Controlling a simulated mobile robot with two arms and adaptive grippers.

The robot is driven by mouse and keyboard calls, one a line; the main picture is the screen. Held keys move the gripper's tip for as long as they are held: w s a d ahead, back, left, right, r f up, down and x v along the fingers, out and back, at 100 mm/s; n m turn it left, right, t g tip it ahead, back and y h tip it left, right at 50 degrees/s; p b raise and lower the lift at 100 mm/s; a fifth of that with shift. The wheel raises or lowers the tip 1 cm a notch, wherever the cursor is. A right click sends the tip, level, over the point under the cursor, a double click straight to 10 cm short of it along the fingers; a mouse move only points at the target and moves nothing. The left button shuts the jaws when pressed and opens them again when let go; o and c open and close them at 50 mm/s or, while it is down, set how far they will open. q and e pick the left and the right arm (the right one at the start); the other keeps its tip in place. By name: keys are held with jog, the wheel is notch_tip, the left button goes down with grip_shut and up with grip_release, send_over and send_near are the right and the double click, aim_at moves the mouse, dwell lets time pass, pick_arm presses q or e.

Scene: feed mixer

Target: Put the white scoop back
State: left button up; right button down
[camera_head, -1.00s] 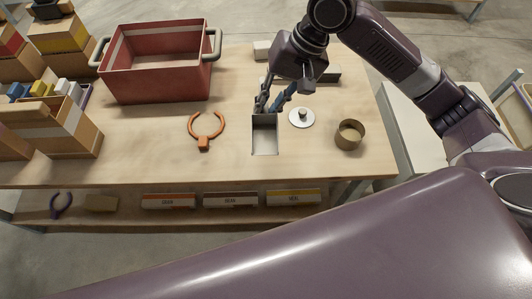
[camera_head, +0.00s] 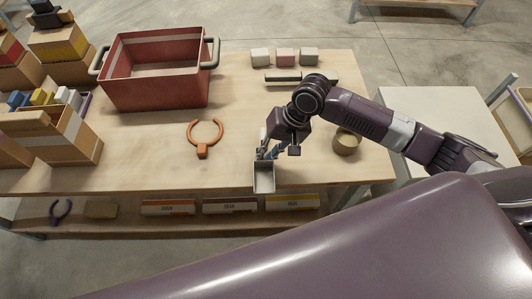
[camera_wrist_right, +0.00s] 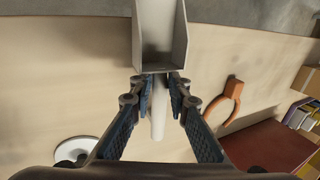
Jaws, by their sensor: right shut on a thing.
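The white scoop (camera_head: 264,181) shows as an open box-shaped pan near the table's front edge. It also shows at the top of the right wrist view (camera_wrist_right: 161,45), with its pale handle (camera_wrist_right: 158,120) running between my fingers. My right gripper (camera_head: 267,153) is shut on the scoop's handle; its fingers also show in the wrist view (camera_wrist_right: 157,88). In the head view the pan overlaps the table's front edge, and I cannot tell its height above the top. My left gripper is not in view.
An orange ring-shaped tool (camera_head: 203,140) lies left of the scoop. A red crate (camera_head: 155,85) stands at the back left. A brass cup (camera_head: 346,143) is on the right, partly behind my arm. A white disc (camera_wrist_right: 75,152) lies on the table. Several small blocks (camera_head: 285,57) line the back edge.

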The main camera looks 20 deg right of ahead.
jog(key=shift+f, duration=0.2)
jog(key=c, duration=1.8)
grip_release()
jog(key=shift+c, duration=0.2)
jog(key=v, duration=1.2)
jog(key=shift+b, duration=0.4)
jog(key=shift+r, duration=0.1)
